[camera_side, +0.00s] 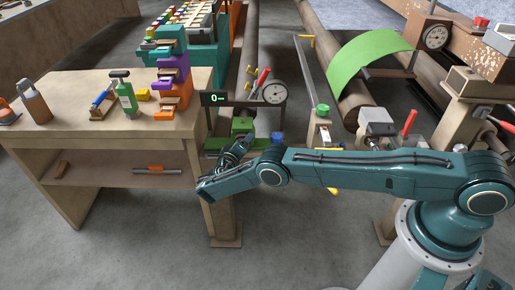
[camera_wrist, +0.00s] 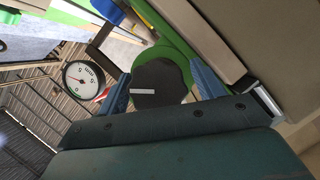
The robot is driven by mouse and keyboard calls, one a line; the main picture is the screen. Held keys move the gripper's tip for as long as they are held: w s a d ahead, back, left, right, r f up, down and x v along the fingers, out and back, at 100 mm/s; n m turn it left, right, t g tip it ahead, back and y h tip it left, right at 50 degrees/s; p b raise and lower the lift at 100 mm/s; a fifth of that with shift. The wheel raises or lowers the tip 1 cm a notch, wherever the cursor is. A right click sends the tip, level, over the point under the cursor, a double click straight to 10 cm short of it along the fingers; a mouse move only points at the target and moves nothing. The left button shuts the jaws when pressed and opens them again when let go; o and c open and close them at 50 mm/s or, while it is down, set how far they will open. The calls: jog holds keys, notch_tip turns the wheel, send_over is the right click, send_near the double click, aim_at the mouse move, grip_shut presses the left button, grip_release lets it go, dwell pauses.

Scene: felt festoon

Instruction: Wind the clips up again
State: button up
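In the side view my gripper (camera_side: 238,146) is down at the green unit (camera_side: 242,126) beside the wooden bench. In the wrist view its two blue fingers (camera_wrist: 158,68) stand wide apart on either side of a dark round knob (camera_wrist: 158,88) with a small white mark. The knob sits in front of a green body (camera_wrist: 172,42). I cannot tell whether the fingers press on the knob or only flank it. In the side view the knob is hidden by the gripper. No clips can be made out clearly.
The bench (camera_side: 60,95) with tools is close on the left. A blue block (camera_side: 277,138) sits just right of the gripper.

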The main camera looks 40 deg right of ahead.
jog(key=shift+d+r+m, duration=0.2)
jog(key=shift+m, duration=0.3)
jog(key=shift+y, duration=0.3)
jog(key=shift+a+f+m+t+y, duration=0.15)
jog(key=shift+m+t+y, duration=0.4)
jog(key=shift+m, duration=0.85)
jog(key=shift+m+t+y, duration=0.45)
jog(key=shift+m+y, duration=0.4)
jog(key=shift+m, duration=0.45)
jog(key=shift+s+a, duration=0.1)
jog(key=shift+a, duration=0.1)
jog(key=v, duration=1.3)
jog(key=shift+s, duration=0.15)
jog(key=shift+s+d+m, duration=0.15)
jog(key=shift+m, duration=0.25)
